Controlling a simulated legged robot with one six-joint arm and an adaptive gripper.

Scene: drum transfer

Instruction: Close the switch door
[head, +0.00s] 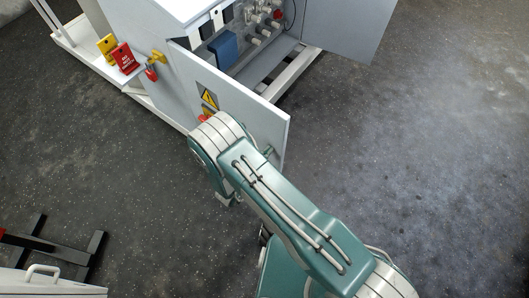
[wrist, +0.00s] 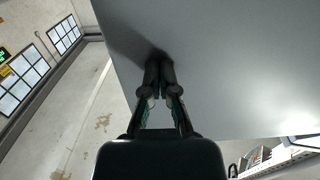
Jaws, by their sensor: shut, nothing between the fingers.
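The switch cabinet (head: 165,60) stands at the top of the head view. A second grey door (head: 350,30) is open on the right. In the wrist view my gripper (wrist: 159,75) is shut and empty. Its fingertips are at a broad grey panel face (wrist: 230,65), apparently the near door, with a dark shadow around them. I cannot tell for sure whether they touch it. In the head view my arm hides most of the gripper.
Switches and a blue box (head: 223,47) show inside. A white handled object (head: 45,280) and a dark metal frame (head: 65,245) are at lower left. Floor on the right is clear.

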